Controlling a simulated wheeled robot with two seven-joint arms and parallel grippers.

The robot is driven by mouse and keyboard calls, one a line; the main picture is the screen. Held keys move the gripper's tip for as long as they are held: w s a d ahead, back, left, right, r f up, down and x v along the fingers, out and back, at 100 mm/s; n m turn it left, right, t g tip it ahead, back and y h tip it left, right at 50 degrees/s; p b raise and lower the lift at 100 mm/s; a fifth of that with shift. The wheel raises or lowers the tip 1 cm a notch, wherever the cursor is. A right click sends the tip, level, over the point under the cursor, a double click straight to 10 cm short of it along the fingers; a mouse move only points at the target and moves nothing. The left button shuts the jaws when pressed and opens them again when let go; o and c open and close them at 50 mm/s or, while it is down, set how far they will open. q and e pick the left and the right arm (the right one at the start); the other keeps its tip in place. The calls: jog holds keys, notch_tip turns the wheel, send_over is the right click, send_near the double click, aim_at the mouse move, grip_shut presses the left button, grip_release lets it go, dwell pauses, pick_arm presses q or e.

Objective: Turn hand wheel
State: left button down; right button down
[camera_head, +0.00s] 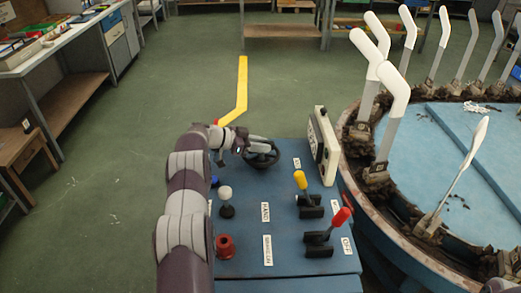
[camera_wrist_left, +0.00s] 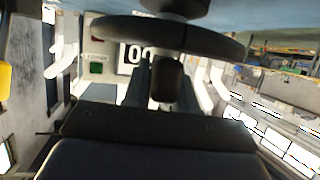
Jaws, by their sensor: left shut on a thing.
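The black hand wheel (camera_head: 262,153) stands at the far end of the blue control panel (camera_head: 285,235) in the head view. My left arm reaches up along the panel's left side, and my left gripper (camera_head: 243,146) is at the wheel's left side, shut on it. In the left wrist view the dark wheel rim (camera_wrist_left: 215,42) crosses the top of the picture, with the gripper (camera_wrist_left: 165,85) right at it. The fingertips are partly hidden by the wheel. My right gripper is in neither view.
The panel carries a yellow lever (camera_head: 301,181), a red lever (camera_head: 341,217), a white-knobbed stick (camera_head: 225,193) and a red button (camera_head: 225,246). A counter box (camera_head: 323,145) stands right of the wheel. A round machine with white sock forms (camera_head: 393,90) fills the right side. Open floor lies left.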

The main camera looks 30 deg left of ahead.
pick_arm(q)
jog(key=shift+r+h, duration=0.15)
jog(key=shift+h, duration=0.15)
jog(key=c, duration=1)
grip_release()
jog(key=shift+d, duration=0.1)
jog(key=v, duration=1.2)
jog(key=shift+r+b, duration=0.2)
jog(key=shift+b, duration=0.15)
jog(key=shift+s, duration=0.1)
